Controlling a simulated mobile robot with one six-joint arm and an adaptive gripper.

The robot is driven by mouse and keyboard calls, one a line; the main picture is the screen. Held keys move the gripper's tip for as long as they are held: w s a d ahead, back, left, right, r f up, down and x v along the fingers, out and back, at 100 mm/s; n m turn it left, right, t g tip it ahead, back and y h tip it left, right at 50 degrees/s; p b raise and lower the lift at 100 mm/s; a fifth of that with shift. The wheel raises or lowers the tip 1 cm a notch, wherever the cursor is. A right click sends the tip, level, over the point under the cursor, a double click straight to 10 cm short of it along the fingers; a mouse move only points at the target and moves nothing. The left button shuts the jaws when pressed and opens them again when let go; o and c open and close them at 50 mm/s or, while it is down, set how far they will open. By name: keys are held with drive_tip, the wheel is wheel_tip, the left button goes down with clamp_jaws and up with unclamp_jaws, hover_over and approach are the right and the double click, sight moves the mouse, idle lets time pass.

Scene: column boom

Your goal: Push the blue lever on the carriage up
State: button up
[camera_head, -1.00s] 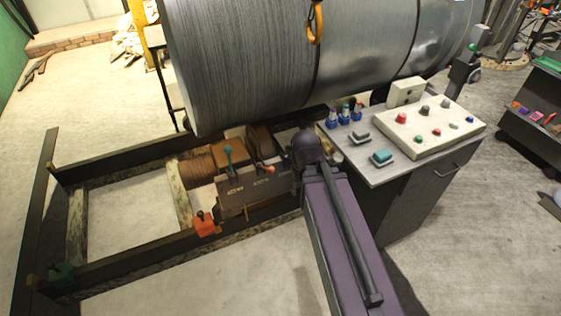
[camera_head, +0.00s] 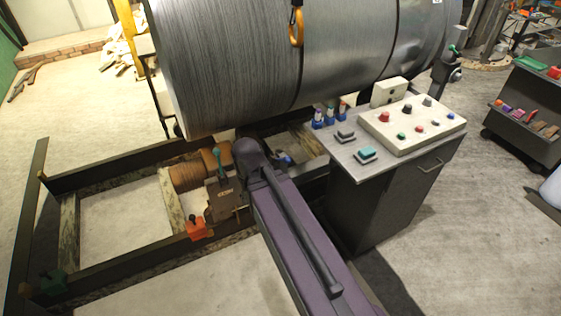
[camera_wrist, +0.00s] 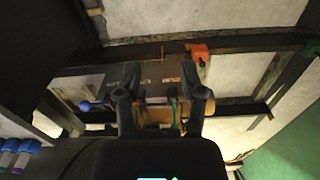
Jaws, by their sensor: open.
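The carriage (camera_head: 224,200) is a dark brown box on the rail frame, left of and below my arm in the head view. A blue lever knob (camera_head: 285,159) shows just right of my arm's end. In the wrist view the blue lever (camera_wrist: 86,106) lies left of both fingers, apart from them, its rod running right behind the left finger. A teal-green lever (camera_head: 217,160) stands on the carriage; in the wrist view it (camera_wrist: 173,95) shows between the fingers. My gripper (camera_wrist: 160,72) is open with nothing between its fingers. In the head view my arm hides it.
A large metal drum (camera_head: 240,60) hangs over the frame. A control desk (camera_head: 385,165) with buttons stands right of my arm. An orange clamp (camera_head: 196,228) sits on the front rail (camera_head: 130,260). The floor in front is clear.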

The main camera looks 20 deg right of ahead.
drive_tip(key=shift+a+f, duration=0.1)
drive_tip(key=shift+a, duration=0.05)
drive_tip(key=w+d+f+m+t+y+b, duration=0.3)
drive_tip(key=w+f+m+y+b, duration=0.4)
drive_tip(key=b, duration=0.6)
drive_tip(key=w+d+f+m+t+y+b, duration=0.35)
drive_tip(key=w+f+b, duration=0.25)
drive_tip(key=f+b, duration=0.55)
drive_tip(key=w+d+f+m+t+y+b, duration=0.1)
drive_tip(key=d+m+t+b, duration=0.4)
drive_tip(key=d+b, duration=0.6)
drive_tip(key=w+d+f+m+t+y+b, duration=0.1)
drive_tip(key=w+d+f+m+t+b, duration=0.1)
drive_tip(key=d+m+t+b, duration=0.4)
drive_tip(key=d+m+b, duration=0.2)
drive_tip(key=d+b, duration=0.3)
drive_tip(key=d, duration=0.2)
drive_tip(key=shift+d+f+b, duration=0.2)
drive_tip(key=shift+d+b, duration=0.1)
drive_tip(key=shift+b, duration=0.05)
drive_tip(key=shift+y, duration=0.25)
